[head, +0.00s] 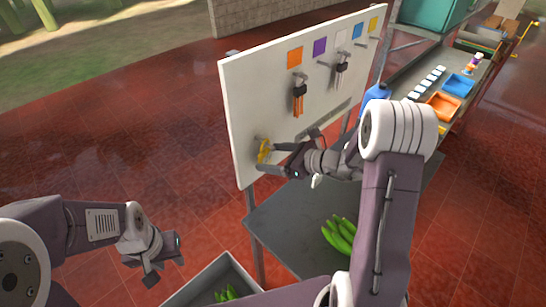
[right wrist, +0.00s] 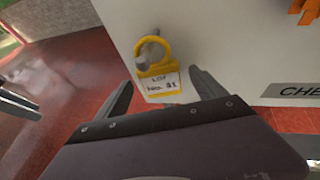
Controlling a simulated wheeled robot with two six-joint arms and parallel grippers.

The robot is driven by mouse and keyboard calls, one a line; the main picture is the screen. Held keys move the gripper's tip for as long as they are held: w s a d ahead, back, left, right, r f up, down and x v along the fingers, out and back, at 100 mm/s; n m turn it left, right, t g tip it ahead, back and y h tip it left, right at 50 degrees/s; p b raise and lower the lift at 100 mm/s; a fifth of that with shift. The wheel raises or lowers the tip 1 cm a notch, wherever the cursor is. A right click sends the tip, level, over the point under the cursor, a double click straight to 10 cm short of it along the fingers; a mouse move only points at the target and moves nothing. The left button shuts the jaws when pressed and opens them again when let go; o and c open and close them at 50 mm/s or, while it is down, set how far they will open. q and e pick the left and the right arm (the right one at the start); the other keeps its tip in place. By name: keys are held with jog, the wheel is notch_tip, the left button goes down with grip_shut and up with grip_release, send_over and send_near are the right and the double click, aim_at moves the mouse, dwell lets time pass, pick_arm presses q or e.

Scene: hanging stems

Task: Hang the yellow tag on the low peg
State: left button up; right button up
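The yellow tag (right wrist: 158,82) hangs at the lower left of the white board, its ring around the low peg (right wrist: 151,50). Its white label faces me in the right wrist view. In the head view the tag (head: 263,150) is partly seen at the board's left edge. My right gripper (right wrist: 163,80) is open, with one finger on each side of the tag and gaps between; it also shows in the head view (head: 279,157), close to the board. My left gripper (head: 166,271) is open and empty, low at the left, away from the board.
The board (head: 244,93) has higher pegs with orange tags (head: 298,100) and other tags, under coloured squares. Green bananas (head: 340,236) lie on the grey shelf (head: 283,220) below. A grey crate (head: 208,277) stands at the front. Trays line a bench at right.

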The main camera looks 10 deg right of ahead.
jog(key=shift+s+d, duration=0.15)
jog(key=shift+d, duration=0.05)
jog(key=b+v, duration=0.2)
jog(key=v, duration=0.6)
jog(key=shift+s+d+r, duration=0.2)
jog(key=shift+s, duration=0.05)
